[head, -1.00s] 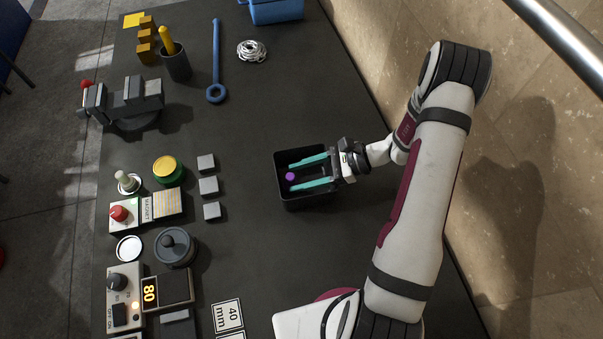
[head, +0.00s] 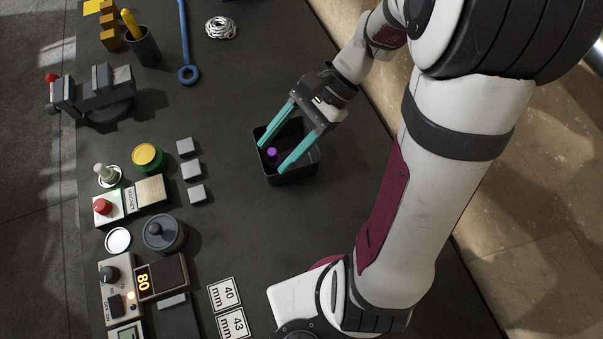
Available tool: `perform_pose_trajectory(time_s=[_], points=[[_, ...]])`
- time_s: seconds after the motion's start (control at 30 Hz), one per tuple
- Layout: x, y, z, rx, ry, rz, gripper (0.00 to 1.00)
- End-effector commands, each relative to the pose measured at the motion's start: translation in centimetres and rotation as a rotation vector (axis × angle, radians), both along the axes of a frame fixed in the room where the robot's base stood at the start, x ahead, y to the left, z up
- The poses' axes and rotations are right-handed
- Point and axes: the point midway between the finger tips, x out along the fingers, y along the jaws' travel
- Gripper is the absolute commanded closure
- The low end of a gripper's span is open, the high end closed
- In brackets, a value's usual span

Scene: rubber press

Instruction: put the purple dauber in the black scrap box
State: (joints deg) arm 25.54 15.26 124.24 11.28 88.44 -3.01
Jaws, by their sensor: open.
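The purple dauber (head: 272,155) is inside the black scrap box (head: 299,173), near its left side; only its purple top part shows clearly. Part of the box's interior and far rim is hidden by the fingers and the gripper body.
Grey square blocks (head: 191,170) stand in a column left of the box. A lidded grey pot (head: 163,232) and a yellow-topped tin (head: 147,156) are further left. A blue wrench (head: 187,70) and a wire coil (head: 221,27) lie behind. The table around the box is clear.

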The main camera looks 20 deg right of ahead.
Motion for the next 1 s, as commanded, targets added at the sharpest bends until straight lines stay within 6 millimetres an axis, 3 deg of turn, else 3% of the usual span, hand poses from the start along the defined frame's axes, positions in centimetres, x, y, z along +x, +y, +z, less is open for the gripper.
perform_pose_trajectory(time_s=[0.03,0.13,0.2,0.3,1.0], points=[[-2.6,1.5,1.5,-0.1,-0.071,0.137,0.43],[-7.7,2.4,2.8,-0.292,-0.212,0.381,0.43],[-10.2,2.2,3.0,-0.398,-0.305,0.511,0.43],[-12.1,1.6,3.0,-0.495,-0.399,0.622,0.43],[-12.8,1.1,2.8,-0.54,-0.442,0.668,0.43]])
